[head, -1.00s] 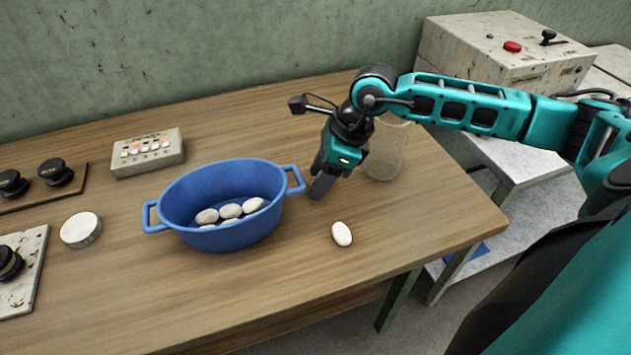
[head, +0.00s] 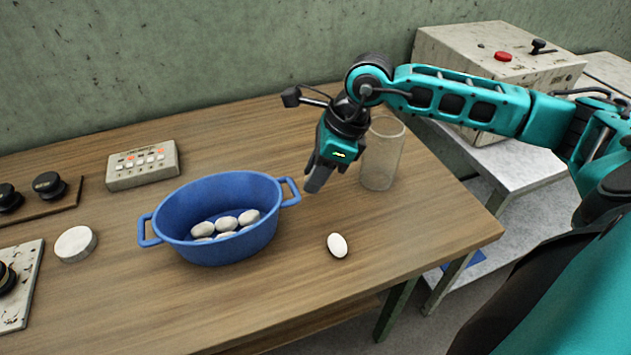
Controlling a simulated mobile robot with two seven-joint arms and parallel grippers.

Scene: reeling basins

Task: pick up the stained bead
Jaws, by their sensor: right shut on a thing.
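My right gripper (head: 314,184) is above the wooden table, just right of the blue basin's right handle and left of the clear glass. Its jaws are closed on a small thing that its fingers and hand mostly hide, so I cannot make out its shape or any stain. My left gripper is not in view.
The blue basin (head: 167,226) holds several white oval pieces. Another white oval piece (head: 337,245) lies near the table's front edge. A clear glass (head: 381,158) stands close behind the gripper. A button box (head: 143,169) and a white disc (head: 75,244) are left.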

